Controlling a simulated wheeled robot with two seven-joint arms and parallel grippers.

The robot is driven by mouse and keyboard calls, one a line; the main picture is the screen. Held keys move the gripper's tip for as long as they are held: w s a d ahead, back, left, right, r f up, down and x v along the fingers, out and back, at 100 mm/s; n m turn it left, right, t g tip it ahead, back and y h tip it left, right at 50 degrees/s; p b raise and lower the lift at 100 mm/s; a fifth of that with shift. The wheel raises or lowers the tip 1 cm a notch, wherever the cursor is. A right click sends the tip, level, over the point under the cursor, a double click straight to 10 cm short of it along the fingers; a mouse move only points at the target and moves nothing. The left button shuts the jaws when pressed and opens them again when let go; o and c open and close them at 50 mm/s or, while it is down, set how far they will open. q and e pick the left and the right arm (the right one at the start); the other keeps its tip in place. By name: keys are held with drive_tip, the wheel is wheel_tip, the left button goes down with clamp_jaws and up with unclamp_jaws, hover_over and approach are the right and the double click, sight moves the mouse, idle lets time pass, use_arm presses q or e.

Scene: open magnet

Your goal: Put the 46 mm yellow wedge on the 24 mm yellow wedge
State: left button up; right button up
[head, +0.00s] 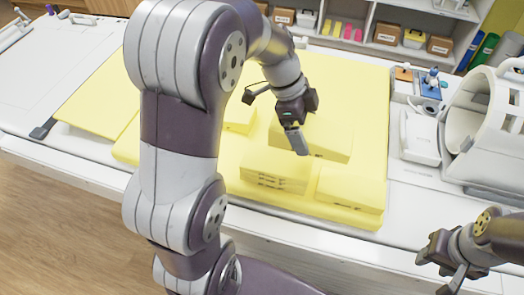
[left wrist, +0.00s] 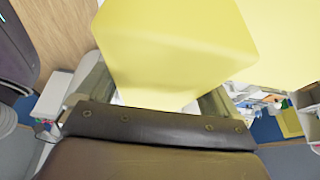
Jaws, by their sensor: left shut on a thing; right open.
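My left gripper (head: 294,138) is shut on a large yellow wedge (head: 328,142), over the middle of the yellow pad. In the left wrist view this wedge (left wrist: 165,50) fills the space between the two fingers. I cannot tell whether it is clear of the pad. In front of it is a yellow block or stack (head: 272,175) with several dark labels on its front. To the right of that is another yellow wedge (head: 350,188). A further yellow piece (head: 239,117) is partly hidden by my left arm. The size labels are too small to read. My right gripper (head: 447,268) is open and empty at the lower right.
The yellow pad (head: 368,100) lies on a white table (head: 80,170). A white cylindrical coil (head: 490,125) and a small white tray (head: 418,140) stand on the right. Shelves with boxes (head: 386,33) are behind.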

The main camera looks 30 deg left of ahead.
use_arm(q)
drive_tip(key=s+a+f, duration=0.1)
drive_tip(key=a, duration=0.1)
drive_tip(key=a+f+p, duration=0.1)
drive_tip(key=a, duration=0.1)
drive_tip(key=s+a+f, duration=0.1)
drive_tip(key=a+f, duration=0.1)
drive_tip(key=a, duration=0.1)
drive_tip(key=shift+s+a+f+p, duration=0.1)
drive_tip(key=shift+s+p, duration=0.2)
drive_tip(key=shift+p, duration=0.1)
drive_tip(key=f, duration=0.3)
drive_tip(key=shift+d+f+p, duration=0.25)
drive_tip(key=shift+f+p, duration=0.15)
drive_tip(key=shift+w+f, duration=0.1)
drive_tip(key=shift+f, duration=0.05)
drive_tip(key=shift+a, duration=0.15)
